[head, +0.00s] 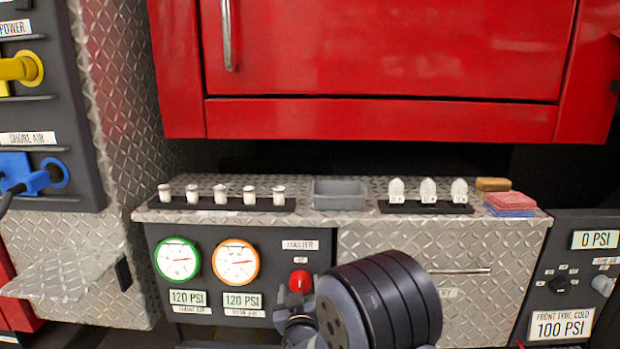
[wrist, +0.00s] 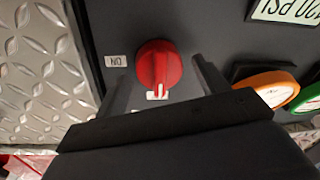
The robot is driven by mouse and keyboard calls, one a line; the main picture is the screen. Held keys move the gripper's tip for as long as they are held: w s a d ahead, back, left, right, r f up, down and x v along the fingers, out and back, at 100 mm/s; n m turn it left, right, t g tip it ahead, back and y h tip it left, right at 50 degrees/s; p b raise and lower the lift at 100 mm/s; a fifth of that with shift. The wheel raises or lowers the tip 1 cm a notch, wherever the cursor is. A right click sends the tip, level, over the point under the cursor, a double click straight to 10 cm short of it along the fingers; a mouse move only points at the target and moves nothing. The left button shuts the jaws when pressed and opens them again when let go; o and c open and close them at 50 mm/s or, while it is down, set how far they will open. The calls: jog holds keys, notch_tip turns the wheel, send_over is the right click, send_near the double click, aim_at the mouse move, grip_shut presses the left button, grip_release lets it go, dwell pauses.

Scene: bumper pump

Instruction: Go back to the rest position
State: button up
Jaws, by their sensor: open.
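My gripper (wrist: 165,85) is open, with its two fingers on either side of the red master knob (wrist: 158,64) in the wrist view. I cannot tell whether the fingers touch it. In the head view the red knob (head: 300,281) sits on the dark panel under the MASTER label (head: 300,245), and my wrist and arm cover the area just below and right of it. In the wrist view the knob's white mark points at a small label, and an ON label (wrist: 115,61) is at its left.
Two gauges, green-rimmed (head: 177,259) and orange-rimmed (head: 236,262), are left of the knob. A metal counter (head: 335,218) above holds a grey bin (head: 339,193), small white items and folded cloths (head: 511,204). A red cabinet (head: 380,60) overhangs it. A drawer handle (head: 460,272) is at right.

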jog(key=shift+m, duration=0.3)
jog(key=shift+s, duration=0.9)
jog(key=shift+r, duration=0.1)
